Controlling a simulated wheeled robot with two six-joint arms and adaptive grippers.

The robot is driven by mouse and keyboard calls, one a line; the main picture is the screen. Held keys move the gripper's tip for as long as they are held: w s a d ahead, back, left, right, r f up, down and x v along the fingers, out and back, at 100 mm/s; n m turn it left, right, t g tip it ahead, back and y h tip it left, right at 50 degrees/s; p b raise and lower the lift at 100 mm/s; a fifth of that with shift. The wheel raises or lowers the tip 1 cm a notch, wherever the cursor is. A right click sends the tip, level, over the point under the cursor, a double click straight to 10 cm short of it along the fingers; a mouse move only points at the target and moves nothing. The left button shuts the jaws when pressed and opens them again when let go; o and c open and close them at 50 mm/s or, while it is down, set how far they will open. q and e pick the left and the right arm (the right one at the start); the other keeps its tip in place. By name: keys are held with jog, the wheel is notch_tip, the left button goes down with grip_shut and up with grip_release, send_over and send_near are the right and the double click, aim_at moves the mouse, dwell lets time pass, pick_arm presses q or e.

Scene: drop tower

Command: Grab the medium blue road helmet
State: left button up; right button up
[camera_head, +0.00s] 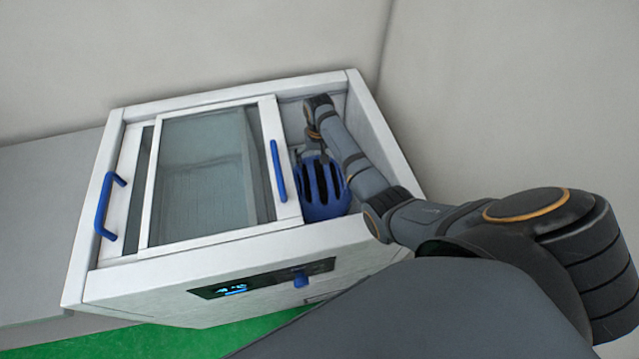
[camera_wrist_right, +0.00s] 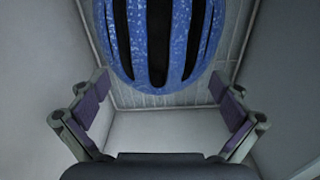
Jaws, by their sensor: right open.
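The blue road helmet (camera_head: 322,205) with dark vents sits inside the open right part of a white cabinet. In the right wrist view the helmet (camera_wrist_right: 122,45) fills the top middle, with its lower edge just above the space between the fingers. My right gripper (camera_wrist_right: 160,112) is open and empty, its two purple-padded fingers apart on either side and below the helmet's edge. In the head view my right gripper (camera_head: 312,152) reaches down into the opening behind the helmet, partly hidden. My left gripper is not in view.
The white cabinet (camera_head: 235,250) has a glass sliding lid (camera_head: 205,170) over its left part, with blue handles (camera_head: 278,170). Its walls closely surround the opening. A control panel (camera_head: 262,278) is on the front. A grey surface (camera_head: 40,220) lies left, green floor (camera_head: 150,342) in front.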

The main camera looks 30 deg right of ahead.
notch_tip(320, 180, down, 5)
jog(key=shift+s, duration=0.1)
jog(key=shift+c, duration=0.4)
